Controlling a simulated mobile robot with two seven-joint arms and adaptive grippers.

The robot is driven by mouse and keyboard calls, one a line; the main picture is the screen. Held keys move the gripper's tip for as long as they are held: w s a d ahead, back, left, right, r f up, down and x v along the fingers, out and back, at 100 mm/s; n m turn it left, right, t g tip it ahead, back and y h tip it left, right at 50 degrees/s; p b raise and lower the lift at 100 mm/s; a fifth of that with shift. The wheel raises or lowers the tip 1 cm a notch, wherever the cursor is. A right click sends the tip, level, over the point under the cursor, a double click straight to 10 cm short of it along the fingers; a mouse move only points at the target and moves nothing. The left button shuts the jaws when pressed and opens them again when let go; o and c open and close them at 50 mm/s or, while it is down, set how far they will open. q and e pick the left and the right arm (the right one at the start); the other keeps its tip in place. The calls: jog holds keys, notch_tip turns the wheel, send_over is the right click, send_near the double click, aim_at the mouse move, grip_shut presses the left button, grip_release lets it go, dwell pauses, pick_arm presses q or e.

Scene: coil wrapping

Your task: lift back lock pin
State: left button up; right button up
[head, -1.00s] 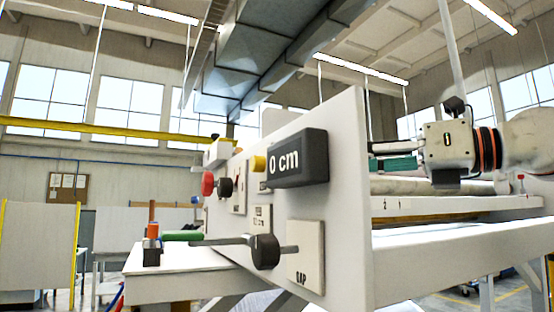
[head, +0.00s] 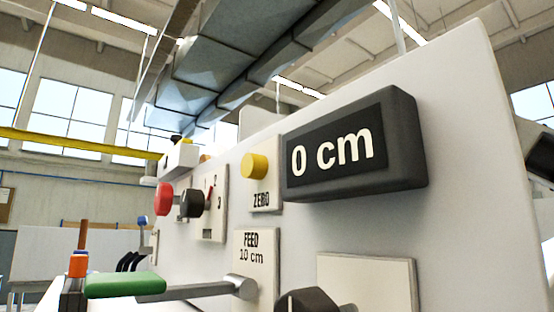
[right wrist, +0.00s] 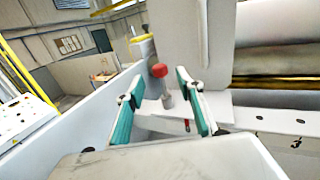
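In the right wrist view a pin with a red knob (right wrist: 160,70) and a grey shaft stands upright on a pale bracket of the machine. The two teal fingers of my right gripper (right wrist: 160,80) are spread, one on each side of it in the picture. There is clear space between the pin and each finger, and nothing is held. How far the tips are from the pin in depth I cannot tell. The head view does not show this pin. My left gripper is in neither current view.
The machine's white side panel (head: 470,130) fills much of the head view. It carries a "0 cm" display (head: 350,145), a yellow ZERO button (head: 255,166), a red knob (head: 163,198) and a green-handled lever (head: 125,285). In the wrist view a pale roll (right wrist: 280,60) lies right of the pin.

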jog(key=shift+p+x, duration=0.45)
jog(key=shift+x, duration=2.55)
jog(key=shift+c, duration=0.4)
